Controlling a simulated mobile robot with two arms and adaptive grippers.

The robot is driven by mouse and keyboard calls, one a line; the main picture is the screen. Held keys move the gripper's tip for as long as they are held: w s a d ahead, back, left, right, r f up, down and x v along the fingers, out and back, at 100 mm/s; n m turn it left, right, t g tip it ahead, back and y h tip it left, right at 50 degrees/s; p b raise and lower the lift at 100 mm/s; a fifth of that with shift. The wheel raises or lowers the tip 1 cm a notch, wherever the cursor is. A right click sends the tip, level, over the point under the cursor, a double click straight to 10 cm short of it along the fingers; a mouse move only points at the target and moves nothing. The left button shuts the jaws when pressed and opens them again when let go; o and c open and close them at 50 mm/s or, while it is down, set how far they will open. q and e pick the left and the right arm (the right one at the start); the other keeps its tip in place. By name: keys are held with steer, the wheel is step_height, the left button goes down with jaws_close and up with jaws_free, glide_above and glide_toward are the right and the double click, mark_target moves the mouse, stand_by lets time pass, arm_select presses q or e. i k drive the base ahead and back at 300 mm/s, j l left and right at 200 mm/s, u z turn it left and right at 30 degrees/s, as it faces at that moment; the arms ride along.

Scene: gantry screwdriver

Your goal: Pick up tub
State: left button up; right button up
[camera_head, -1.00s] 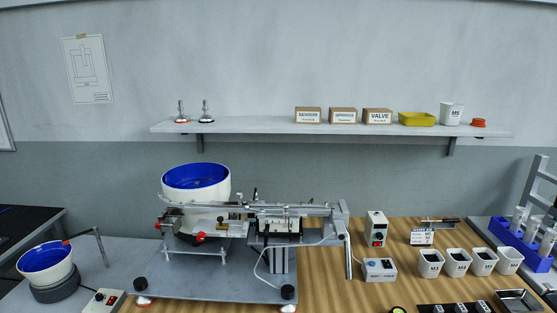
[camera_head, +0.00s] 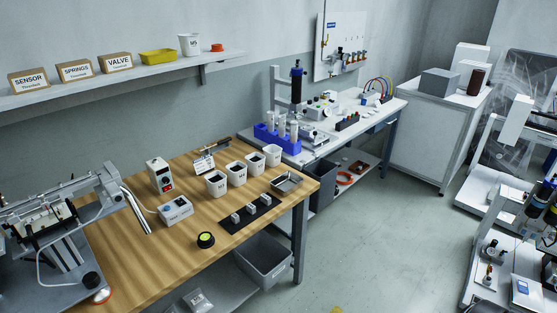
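Several white tubs with dark openings stand in a diagonal row on the wooden table (camera_head: 135,262). The front tub (camera_head: 215,186) is nearest, followed by a second tub (camera_head: 236,175), a third tub (camera_head: 256,164) and the far tub (camera_head: 273,155). Another white tub (camera_head: 189,45), labelled M5, stands on the wall shelf beside a yellow tray (camera_head: 158,57). The frame does not show which tub is meant. Neither of my grippers is in view.
A silver tray (camera_head: 286,182) and a black mat (camera_head: 252,214) with small blocks lie near the tubs. A blue rack (camera_head: 277,142) stands behind. The feeder machine (camera_head: 65,220) fills the left. The floor (camera_head: 385,245) right of the table is clear.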

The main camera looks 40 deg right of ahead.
mark_target(255, 161)
steer(key=z, duration=0.95)
steer(key=u, duration=1.9)
steer(key=z, duration=1.9)
steer(key=i+u, duration=0.1)
steer(key=i, duration=0.25)
